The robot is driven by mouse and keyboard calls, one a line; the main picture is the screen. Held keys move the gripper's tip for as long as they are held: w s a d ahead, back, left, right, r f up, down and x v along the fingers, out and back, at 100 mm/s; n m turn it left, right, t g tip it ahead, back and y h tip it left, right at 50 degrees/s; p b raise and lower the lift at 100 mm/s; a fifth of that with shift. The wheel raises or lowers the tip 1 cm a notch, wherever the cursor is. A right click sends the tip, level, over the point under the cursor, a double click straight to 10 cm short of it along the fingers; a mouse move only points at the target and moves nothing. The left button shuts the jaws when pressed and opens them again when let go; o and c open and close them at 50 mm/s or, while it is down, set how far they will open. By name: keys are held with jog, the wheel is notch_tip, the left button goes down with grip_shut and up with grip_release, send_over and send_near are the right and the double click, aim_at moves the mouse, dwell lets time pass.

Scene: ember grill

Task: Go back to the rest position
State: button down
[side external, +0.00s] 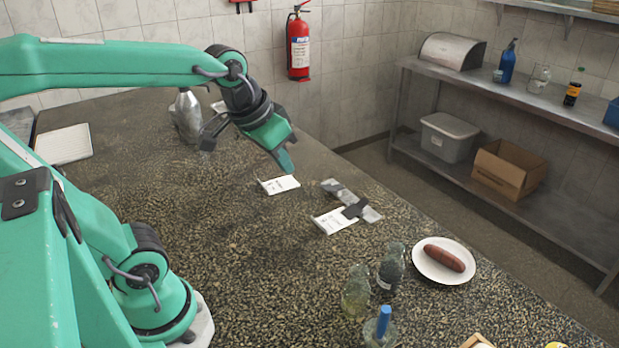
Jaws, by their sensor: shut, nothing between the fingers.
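My gripper (287,160) is at the end of my green arm, which reaches out from the left over the speckled counter (200,220). It points down and to the right, above the counter. Its fingers are shut with nothing held. A white card (279,184) with dark print lies on the counter just below the fingertips in the picture. The gripper looks apart from it, though the exact height is hard to tell.
Another white card (334,221) lies by dark grey pieces (354,209). Glass bottles (357,290) stand at the front, near a white plate (421,265) with a sausage (444,258). A silvery bottle (187,115) stands behind my arm.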

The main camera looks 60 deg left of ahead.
jog(key=shift+m, duration=0.4)
jog(key=s, duration=0.1)
jog(key=s+d+f, duration=0.1)
jog(key=s, duration=0.1)
jog(key=s+f, duration=0.1)
jog(key=s, duration=0.1)
jog(key=shift+s+d, duration=0.15)
